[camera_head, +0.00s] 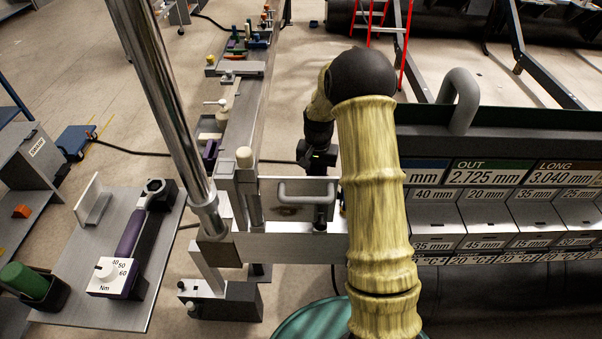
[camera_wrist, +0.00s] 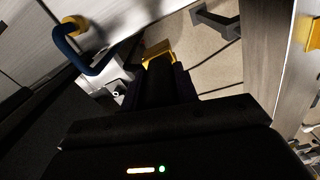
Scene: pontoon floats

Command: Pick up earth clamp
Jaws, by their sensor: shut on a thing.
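My gripper (camera_head: 318,160) is a dark shape at the end of my arm, beside the long grey beam, and its fingertips are hard to make out there. In the wrist view my gripper (camera_wrist: 160,68) shows as black fingers shut on a small yellow piece (camera_wrist: 157,50) that sticks out past their tips. I take this piece to be the earth clamp, but most of it is hidden by the fingers. I cannot pick out the clamp in the head view, and I cannot tell whether it touches anything else.
A grey plate with a bar handle (camera_head: 305,190) stands close to my gripper. A dark blue curved handle (camera_wrist: 75,55) is near the fingers in the wrist view. A labelled rack (camera_head: 490,215) is at right. A tray with a torque wrench (camera_head: 130,235) is at left.

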